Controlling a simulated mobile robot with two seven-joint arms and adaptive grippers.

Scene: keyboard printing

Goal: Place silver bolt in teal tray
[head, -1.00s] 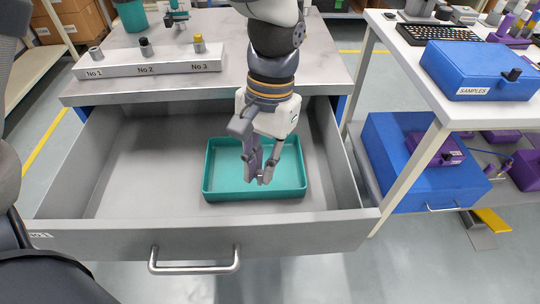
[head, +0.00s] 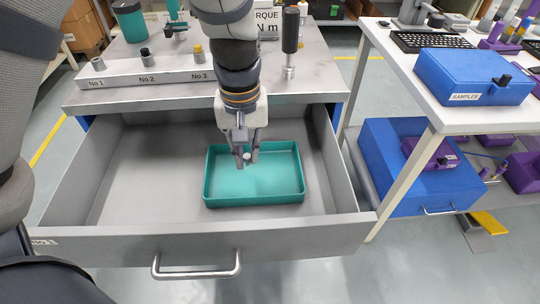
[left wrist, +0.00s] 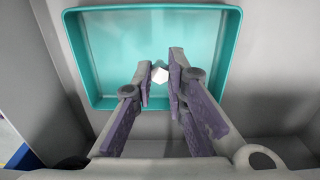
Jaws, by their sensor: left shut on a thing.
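The teal tray (head: 302,180) lies in the open drawer, right of its middle, and looks empty. My left gripper (head: 247,162) points down over the back part of the tray, with its fingers shut on the silver bolt (head: 247,156). In the left wrist view the bolt's pale hexagonal head (left wrist: 160,75) shows between the fingertips (left wrist: 161,84), with the teal tray (left wrist: 236,45) below. The rest of the bolt is hard to make out. The height of the fingertips above the tray floor is hard to tell. My right gripper is not in view.
The drawer (head: 140,185) has bare floor left of the tray and walls all round. A white stand (head: 120,79) marked No.1 to No.3 is on the tabletop behind. A dark-handled tool (head: 290,45) stands at the back right. A blue SAMPLES box (head: 470,75) is on the right-hand table.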

